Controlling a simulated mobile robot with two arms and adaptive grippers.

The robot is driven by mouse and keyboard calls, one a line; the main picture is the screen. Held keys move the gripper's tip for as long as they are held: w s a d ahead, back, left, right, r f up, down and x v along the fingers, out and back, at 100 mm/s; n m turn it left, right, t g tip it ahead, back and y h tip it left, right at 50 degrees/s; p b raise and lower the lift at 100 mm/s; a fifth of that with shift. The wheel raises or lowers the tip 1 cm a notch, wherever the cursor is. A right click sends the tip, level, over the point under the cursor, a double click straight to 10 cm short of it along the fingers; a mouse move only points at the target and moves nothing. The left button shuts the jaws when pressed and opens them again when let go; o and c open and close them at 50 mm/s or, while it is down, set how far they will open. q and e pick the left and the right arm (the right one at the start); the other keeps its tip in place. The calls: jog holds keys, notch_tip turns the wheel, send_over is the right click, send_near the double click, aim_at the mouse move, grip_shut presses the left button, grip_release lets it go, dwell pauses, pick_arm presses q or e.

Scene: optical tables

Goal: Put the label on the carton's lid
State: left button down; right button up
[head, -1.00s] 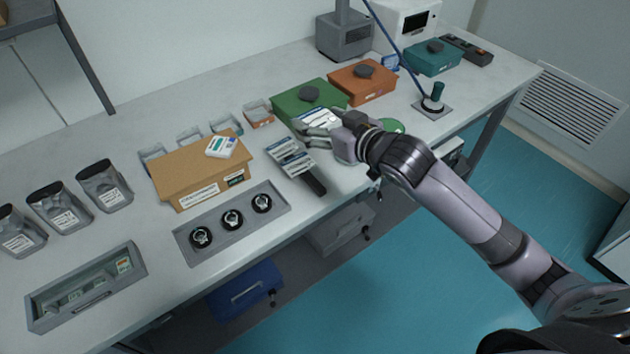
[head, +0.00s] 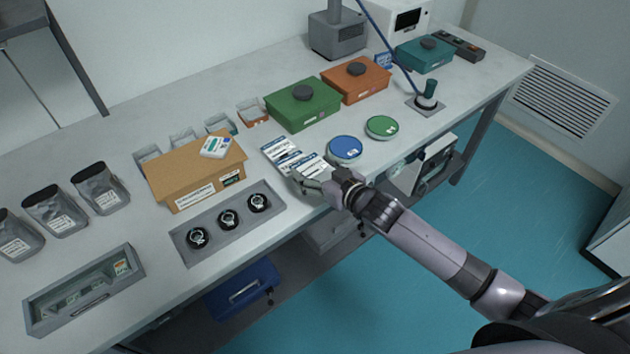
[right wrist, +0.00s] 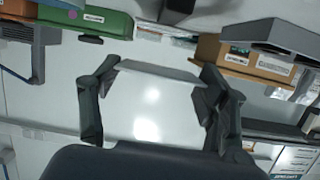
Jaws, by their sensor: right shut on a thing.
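The brown carton (head: 172,177) stands shut on the table, left of my right gripper; in the right wrist view the carton (right wrist: 213,48) is at the upper right. A small white, green and blue piece (head: 216,147) lies on its lid. My right gripper (head: 308,181) is shut on a thin white label (head: 311,164), near the table's front edge. In the right wrist view the held label (right wrist: 158,71) spans between the two fingertips, seen nearly edge-on. Other printed labels (head: 279,148) lie just behind it; their dark holder is mostly hidden. My left gripper is out of view.
A grey tray with several black round items (head: 182,243) lies in front of the carton. Small open bins (head: 253,112) stand behind it. Green (head: 300,112) and orange (head: 350,85) boxes, a blue disc (head: 345,149) and a green disc (head: 382,127) are to the right.

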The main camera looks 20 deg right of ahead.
notch_tip(320, 180, down, 4)
jog(key=shift+r, duration=0.25)
jog(key=shift+f+p, duration=0.25)
jog(key=shift+p, duration=0.15)
jog(key=shift+f, duration=0.35)
jog(key=shift+f, duration=0.25)
jog(key=o, duration=0.8)
